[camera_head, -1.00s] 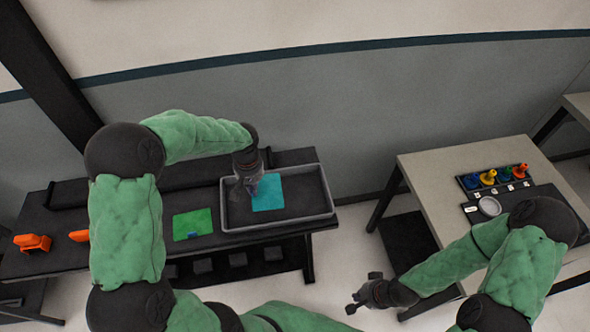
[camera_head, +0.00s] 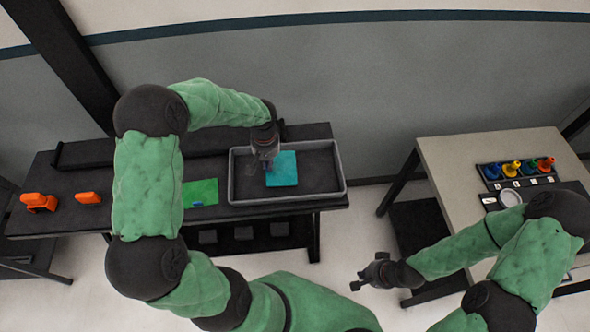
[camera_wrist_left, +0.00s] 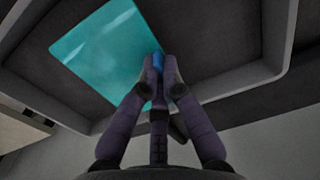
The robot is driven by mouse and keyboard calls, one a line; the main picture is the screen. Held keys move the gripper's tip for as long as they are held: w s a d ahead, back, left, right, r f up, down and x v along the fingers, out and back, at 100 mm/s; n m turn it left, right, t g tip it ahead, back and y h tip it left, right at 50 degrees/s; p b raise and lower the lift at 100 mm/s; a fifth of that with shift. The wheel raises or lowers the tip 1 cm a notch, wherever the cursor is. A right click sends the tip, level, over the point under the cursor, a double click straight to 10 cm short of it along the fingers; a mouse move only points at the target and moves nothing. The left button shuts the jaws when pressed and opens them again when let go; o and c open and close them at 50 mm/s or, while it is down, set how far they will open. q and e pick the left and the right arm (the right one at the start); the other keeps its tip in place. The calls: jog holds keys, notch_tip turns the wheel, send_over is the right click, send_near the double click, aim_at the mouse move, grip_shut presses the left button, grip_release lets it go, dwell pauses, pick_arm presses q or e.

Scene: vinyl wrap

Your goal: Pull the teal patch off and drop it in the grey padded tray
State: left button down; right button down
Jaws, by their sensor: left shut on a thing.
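The teal patch (camera_head: 284,169) is a flat, glossy square over the grey padded tray (camera_head: 337,164). In the left wrist view the patch (camera_wrist_left: 100,45) spans the upper left, with the tray's rim (camera_wrist_left: 250,87) around it. My left gripper (camera_head: 268,163) is over the tray. In the wrist view its fingertips (camera_wrist_left: 163,65) are shut at the patch's corner, around a small blue tab. I cannot tell whether the patch touches the tray floor. My right gripper (camera_head: 367,276) is away from the bench, over the floor; its jaw opening is too small to judge.
A green square (camera_head: 203,192) with a small blue tab lies left of the tray. Orange tools (camera_head: 38,202) sit further left on the dark bench. A pale table (camera_head: 445,150) at right holds a rack of coloured items (camera_head: 515,170) and a round white dish (camera_head: 510,197).

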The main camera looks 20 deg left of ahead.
pick_arm(q)
jog(key=c, duration=1.3)
grip_release()
jog(key=shift+c, duration=0.2)
notch_tip(320, 180, up, 12)
jog(key=shift+d+f, duration=0.1)
